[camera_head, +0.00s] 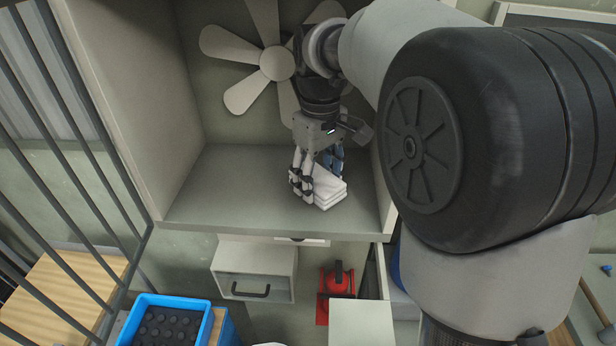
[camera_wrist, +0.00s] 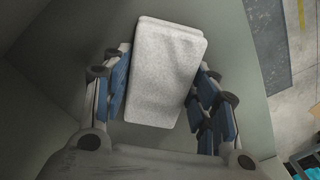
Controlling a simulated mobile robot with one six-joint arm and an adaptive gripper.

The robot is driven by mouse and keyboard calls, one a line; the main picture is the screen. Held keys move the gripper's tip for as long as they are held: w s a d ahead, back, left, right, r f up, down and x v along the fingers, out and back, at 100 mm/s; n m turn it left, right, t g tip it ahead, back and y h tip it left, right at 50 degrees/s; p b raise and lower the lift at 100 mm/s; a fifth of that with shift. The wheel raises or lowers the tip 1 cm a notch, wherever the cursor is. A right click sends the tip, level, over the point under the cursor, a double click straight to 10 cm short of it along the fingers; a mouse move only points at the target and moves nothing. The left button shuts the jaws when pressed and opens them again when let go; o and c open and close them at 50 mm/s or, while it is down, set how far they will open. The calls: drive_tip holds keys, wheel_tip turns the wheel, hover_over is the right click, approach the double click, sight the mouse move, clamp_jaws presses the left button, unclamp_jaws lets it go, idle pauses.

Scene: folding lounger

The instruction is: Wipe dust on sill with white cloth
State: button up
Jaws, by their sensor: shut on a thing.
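A folded white cloth (camera_head: 322,188) lies on the grey sill (camera_head: 230,185) of a recessed window-like opening, towards its right side. My gripper (camera_head: 318,180) points down over the cloth, with its fingers on either side of it. In the wrist view the white cloth (camera_wrist: 167,72) sits between the blue-padded fingers of my gripper (camera_wrist: 163,105). The gripper is shut on the cloth. Whether the cloth touches the sill is hard to tell. I cannot make out any dust on the sill.
A pale fan (camera_head: 276,63) is on the back wall of the recess. Side walls bound the sill at left and right. Below are a drawer box (camera_head: 254,270), a red object (camera_head: 337,282) and a blue crate (camera_head: 136,306). Metal bars (camera_head: 62,130) stand at left. The sill's left part is clear.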

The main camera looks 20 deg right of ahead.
sight(237, 187)
drive_tip(key=shift+f, duration=0.15)
drive_tip(key=shift+a, duration=0.15)
drive_tip(key=shift+w+a+p, duration=0.35)
drive_tip(key=shift+a+p, duration=0.05)
drive_tip(key=shift+a, duration=0.5)
drive_tip(key=shift+w+a+p, duration=0.3)
drive_tip(key=shift+a+p, duration=0.05)
drive_tip(key=shift+a, duration=0.55)
drive_tip(key=shift+w+a+p, duration=0.35)
drive_tip(key=shift+a+p, duration=0.05)
drive_tip(key=shift+a, duration=0.5)
drive_tip(key=shift+w+a, duration=0.6)
drive_tip(key=shift+a, duration=1.1)
drive_tip(key=shift+w+a, duration=0.6)
drive_tip(key=shift+a, duration=1.05)
drive_tip(key=shift+w+a, duration=0.6)
drive_tip(key=shift+a, duration=1.1)
drive_tip(key=shift+d+r, duration=0.1)
drive_tip(key=shift+r, duration=3.05)
